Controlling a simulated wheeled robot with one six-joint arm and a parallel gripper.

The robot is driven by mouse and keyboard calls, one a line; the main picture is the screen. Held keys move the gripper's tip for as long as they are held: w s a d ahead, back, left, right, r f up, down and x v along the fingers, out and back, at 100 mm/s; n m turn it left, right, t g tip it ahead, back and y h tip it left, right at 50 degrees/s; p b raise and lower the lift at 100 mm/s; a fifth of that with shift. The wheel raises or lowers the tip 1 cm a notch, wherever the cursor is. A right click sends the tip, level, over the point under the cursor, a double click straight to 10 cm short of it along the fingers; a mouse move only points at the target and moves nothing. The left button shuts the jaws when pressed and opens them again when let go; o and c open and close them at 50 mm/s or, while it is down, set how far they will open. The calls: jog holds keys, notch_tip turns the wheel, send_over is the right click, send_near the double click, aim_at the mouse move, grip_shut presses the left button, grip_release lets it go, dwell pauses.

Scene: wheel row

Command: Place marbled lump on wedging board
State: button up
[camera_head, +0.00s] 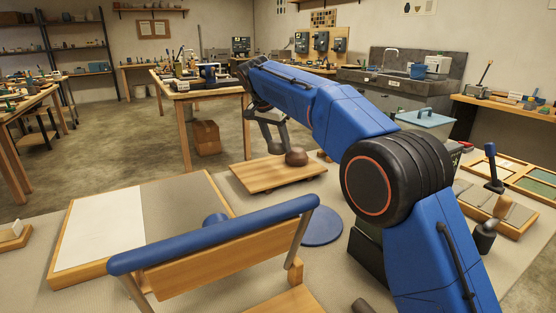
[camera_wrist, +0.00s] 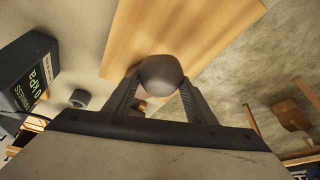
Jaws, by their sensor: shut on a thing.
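A rounded brown lump (camera_head: 296,158), which I take to be the marbled lump, is at the tips of my gripper (camera_head: 280,150). In the wrist view the lump (camera_wrist: 161,76) sits between the two fingers (camera_wrist: 158,92), which are shut on it. Its marbling cannot be made out. It is over a plain wooden board (camera_head: 262,180); I cannot tell whether it touches. A large wood-framed board with a white half and a grey half (camera_head: 185,205), which looks like the wedging board, lies to the left and is empty.
A blue-topped rail with a wooden panel (camera_head: 215,237) stands in the foreground. A blue disc (camera_head: 322,226) lies right of it. A dark tool with a blue handle (camera_head: 494,170) and trays (camera_head: 530,180) are at the right. A dark box with lettering (camera_wrist: 30,75) shows in the wrist view.

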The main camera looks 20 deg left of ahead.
aim_at(278, 167)
jog(key=shift+f, duration=2.8)
jog(key=shift+f, duration=0.1)
jog(key=o, duration=1.3)
jog(key=v, duration=1.1)
jog(key=shift+s+r, duration=0.15)
jog(key=shift+r, duration=0.2)
jog(key=shift+s+r, duration=0.1)
jog(key=shift+r, duration=0.1)
jog(key=shift+s, duration=0.1)
